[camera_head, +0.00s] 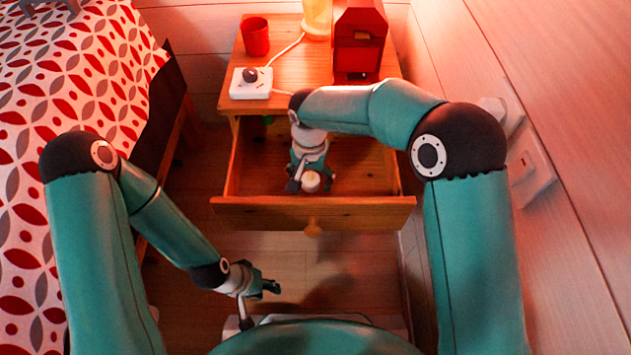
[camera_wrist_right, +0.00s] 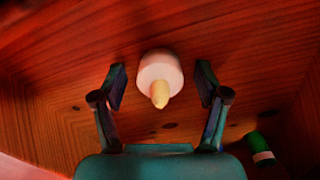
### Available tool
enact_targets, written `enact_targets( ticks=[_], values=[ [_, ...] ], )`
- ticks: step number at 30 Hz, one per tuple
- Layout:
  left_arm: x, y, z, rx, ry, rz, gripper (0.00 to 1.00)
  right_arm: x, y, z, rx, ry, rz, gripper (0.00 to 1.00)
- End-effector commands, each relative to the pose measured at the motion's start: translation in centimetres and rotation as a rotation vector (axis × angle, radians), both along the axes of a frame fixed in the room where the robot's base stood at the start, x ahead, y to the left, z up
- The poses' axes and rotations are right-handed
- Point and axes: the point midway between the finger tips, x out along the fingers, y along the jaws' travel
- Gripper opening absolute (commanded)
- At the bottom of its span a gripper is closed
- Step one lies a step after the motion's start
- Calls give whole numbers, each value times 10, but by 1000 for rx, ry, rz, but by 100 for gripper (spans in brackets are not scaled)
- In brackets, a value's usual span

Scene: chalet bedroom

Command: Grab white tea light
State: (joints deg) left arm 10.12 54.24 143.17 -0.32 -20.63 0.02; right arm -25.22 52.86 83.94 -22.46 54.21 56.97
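The white tea light (camera_head: 312,181) stands in the open wooden drawer (camera_head: 360,214) of the bedside table. In the right wrist view the tea light (camera_wrist_right: 160,76) is a pale round body with a yellowish tip, between and slightly beyond my fingertips. My right gripper (camera_head: 309,178) is down inside the drawer around the tea light. In the right wrist view my right gripper (camera_wrist_right: 161,82) is open, with a gap on each side of the tea light. My left gripper (camera_head: 259,292) hangs empty in front of the drawer, low over the floor, its fingers apart.
A green object with a white band (camera_wrist_right: 260,150) lies in the drawer. On the bedside table (camera_head: 283,65) stand a red cup (camera_head: 255,37), a white socket box (camera_head: 251,84) and a red lantern-like box (camera_head: 359,40). The bed (camera_head: 75,95) is at left, a wooden wall at right.

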Motion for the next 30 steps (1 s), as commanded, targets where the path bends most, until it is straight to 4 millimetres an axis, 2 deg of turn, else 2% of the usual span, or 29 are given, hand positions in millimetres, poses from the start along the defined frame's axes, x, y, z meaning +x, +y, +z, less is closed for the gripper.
enact_targets(
  ticks=[1,9,10,20,26,30],
  values=[
    [0,0,0,0,0,0,40,0,0,0,0,0,0,67],
    [0,0,0,0,0,0,40,0,0,0,0,0,0,22],
    [0,0,0,0,0,0,40,0,0,0,0,0,0,19],
    [0,0,3,0,0,0,40,0,1,6,0,-1,1,19],
    [0,0,15,0,0,0,40,1,1,34,1,-4,1,19],
    [0,0,28,0,0,0,40,1,1,68,2,-5,1,19]
  ],
)
